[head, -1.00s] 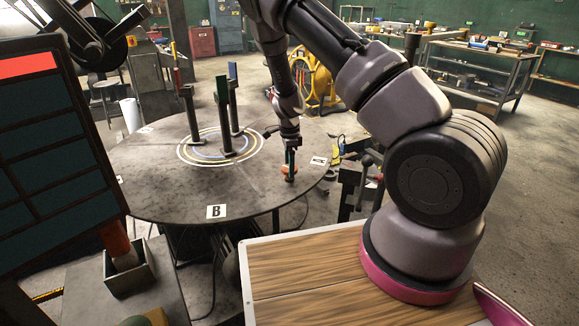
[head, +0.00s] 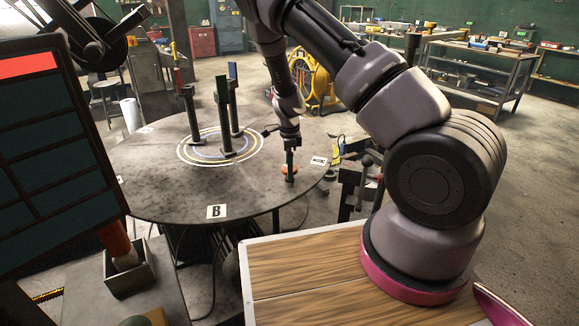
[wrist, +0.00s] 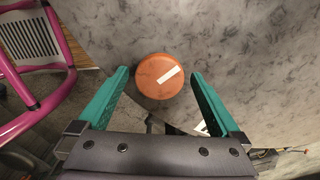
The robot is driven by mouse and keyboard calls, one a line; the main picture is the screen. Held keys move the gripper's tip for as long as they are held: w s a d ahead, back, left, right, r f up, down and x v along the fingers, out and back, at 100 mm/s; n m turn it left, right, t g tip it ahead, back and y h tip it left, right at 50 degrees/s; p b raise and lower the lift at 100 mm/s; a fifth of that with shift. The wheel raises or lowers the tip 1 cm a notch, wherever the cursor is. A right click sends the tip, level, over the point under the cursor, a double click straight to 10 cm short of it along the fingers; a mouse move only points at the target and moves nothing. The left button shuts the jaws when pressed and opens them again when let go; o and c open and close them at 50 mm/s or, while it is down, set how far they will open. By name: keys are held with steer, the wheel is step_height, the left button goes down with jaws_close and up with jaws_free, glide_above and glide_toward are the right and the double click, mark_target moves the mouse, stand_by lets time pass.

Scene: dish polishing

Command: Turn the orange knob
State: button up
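The orange knob (wrist: 160,76) is a round disc with a white bar marked across its top, lying on the grey round table. In the head view the knob (head: 289,169) shows near the table's front right edge, partly hidden behind a finger. My gripper (wrist: 160,76) points down at the knob with its two green fingers apart, one to each side of it. In the head view my gripper (head: 290,178) is over the knob. The fingers look clear of the knob's sides, with nothing between them but the knob in line below. The exact height gap cannot be told.
The round table (head: 150,190) carries several upright posts with coloured tops (head: 222,115) inside painted rings, left of my gripper. A white label B (head: 216,211) lies at the front edge. A screen (head: 50,130) stands at the left. The table around the knob is clear.

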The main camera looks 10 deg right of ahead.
step_height(320, 180, up, 11)
stand_by(0.6)
steer(key=shift+s+f, duration=0.1)
steer(key=shift+f, duration=0.05)
stand_by(1.1)
